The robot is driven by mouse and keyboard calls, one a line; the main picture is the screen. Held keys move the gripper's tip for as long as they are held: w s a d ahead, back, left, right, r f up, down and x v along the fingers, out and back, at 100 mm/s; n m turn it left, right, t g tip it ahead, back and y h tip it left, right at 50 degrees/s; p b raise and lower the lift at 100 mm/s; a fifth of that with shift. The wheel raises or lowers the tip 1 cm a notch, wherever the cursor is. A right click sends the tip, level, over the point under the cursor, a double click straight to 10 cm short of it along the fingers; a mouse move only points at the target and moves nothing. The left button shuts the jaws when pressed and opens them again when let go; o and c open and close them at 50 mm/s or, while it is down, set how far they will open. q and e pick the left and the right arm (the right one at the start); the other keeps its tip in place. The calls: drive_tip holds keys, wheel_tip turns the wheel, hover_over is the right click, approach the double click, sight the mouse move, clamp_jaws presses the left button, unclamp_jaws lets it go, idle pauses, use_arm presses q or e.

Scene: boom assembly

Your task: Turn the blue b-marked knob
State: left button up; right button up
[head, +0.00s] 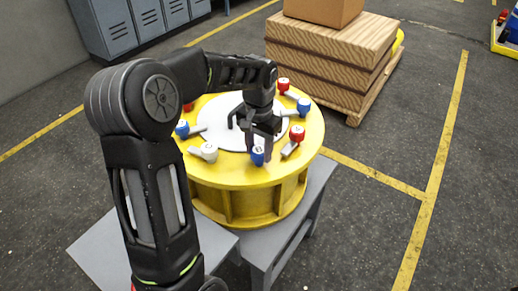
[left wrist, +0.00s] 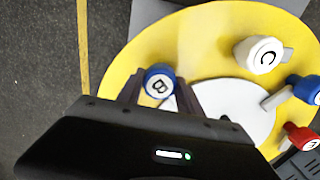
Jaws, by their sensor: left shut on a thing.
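The blue knob marked B (left wrist: 158,82) sits near the rim of the round yellow drum (head: 215,172). In the left wrist view it stands between the two fingers of my left gripper (left wrist: 158,92). In the head view the blue knob (head: 257,156) is at the drum's near side, and my left gripper (head: 260,140) reaches down over it from behind. The gripper is shut on the knob. The knob's lower part and lever are hidden by the fingers. My right gripper is in neither view.
Other knobs with levers ring the drum: a white one marked C (left wrist: 260,54), a red one (head: 296,134), a blue one (head: 303,107) and several more. A white disc (head: 212,118) covers the drum's middle. The drum stands on a grey table (head: 262,245). Wooden crates (head: 325,55) stand behind.

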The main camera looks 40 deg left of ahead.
use_arm(q)
drive_tip(key=shift+n, duration=0.4)
drive_tip(key=n+b, duration=0.1)
drive_tip(key=n, duration=0.2)
drive_tip(key=n+b, duration=0.1)
drive_tip(key=n, duration=0.3)
drive_tip(key=shift+n, duration=0.3)
drive_tip(key=n, duration=0.4)
drive_tip(key=shift+n, duration=0.3)
drive_tip(key=n, duration=0.5)
drive_tip(key=o, duration=1.4)
drive_tip(key=shift+c, duration=0.2)
drive_tip(key=shift+r+b, duration=0.1)
drive_tip(key=shift+b, duration=0.2)
